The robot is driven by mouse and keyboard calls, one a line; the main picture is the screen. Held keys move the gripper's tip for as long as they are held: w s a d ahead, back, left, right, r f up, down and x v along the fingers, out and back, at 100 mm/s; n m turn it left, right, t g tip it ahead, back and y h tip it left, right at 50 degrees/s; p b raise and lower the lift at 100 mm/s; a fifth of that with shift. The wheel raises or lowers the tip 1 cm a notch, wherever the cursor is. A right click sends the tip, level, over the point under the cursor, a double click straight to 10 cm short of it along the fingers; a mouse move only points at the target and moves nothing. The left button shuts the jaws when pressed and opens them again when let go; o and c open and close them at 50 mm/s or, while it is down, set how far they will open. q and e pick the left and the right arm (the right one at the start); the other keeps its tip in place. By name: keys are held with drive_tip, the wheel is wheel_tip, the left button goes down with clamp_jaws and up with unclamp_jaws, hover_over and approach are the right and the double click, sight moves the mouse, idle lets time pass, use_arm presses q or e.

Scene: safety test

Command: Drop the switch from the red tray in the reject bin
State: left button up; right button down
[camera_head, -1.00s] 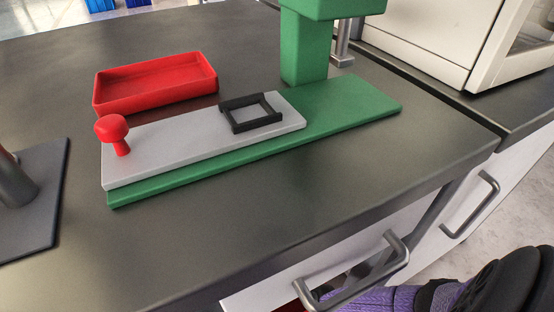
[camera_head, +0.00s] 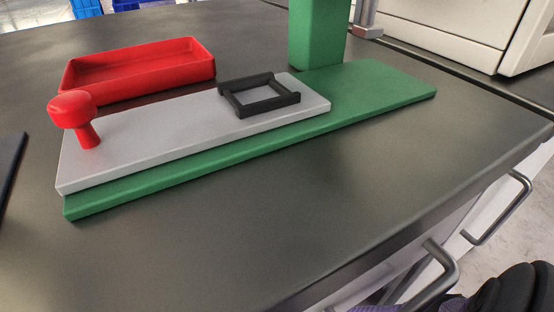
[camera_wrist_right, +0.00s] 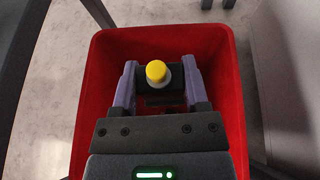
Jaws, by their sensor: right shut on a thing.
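In the right wrist view my right gripper (camera_wrist_right: 159,80) is shut on the switch (camera_wrist_right: 157,72), which has a round yellow top and a paler collar. The gripper and the switch are over the open red reject bin (camera_wrist_right: 88,85), whose walls surround them in the picture. How far the switch is above the bin floor I cannot tell. In the head view the red tray (camera_head: 138,82) lies on the dark bench at the back left, and its visible inside is empty. My left gripper is not in view.
A green fixture (camera_head: 385,90) carries a grey sliding plate (camera_head: 180,125) with a black frame (camera_head: 258,94) and a red knob (camera_head: 75,112). Metal drawer handles (camera_head: 497,210) jut from the bench front. The bench's front middle is clear. Pale floor lies around the bin.

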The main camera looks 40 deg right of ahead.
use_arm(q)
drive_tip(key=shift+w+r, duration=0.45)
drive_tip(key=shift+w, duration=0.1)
use_arm(e)
drive_tip(key=shift+f, duration=0.2)
unclamp_jaws()
use_arm(q)
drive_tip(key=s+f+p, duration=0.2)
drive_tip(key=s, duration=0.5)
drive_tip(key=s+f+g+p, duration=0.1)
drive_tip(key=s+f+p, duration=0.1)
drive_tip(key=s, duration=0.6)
drive_tip(key=shift+p, duration=0.5)
use_arm(e)
drive_tip(key=v, duration=1)
drive_tip(key=shift+f, duration=0.1)
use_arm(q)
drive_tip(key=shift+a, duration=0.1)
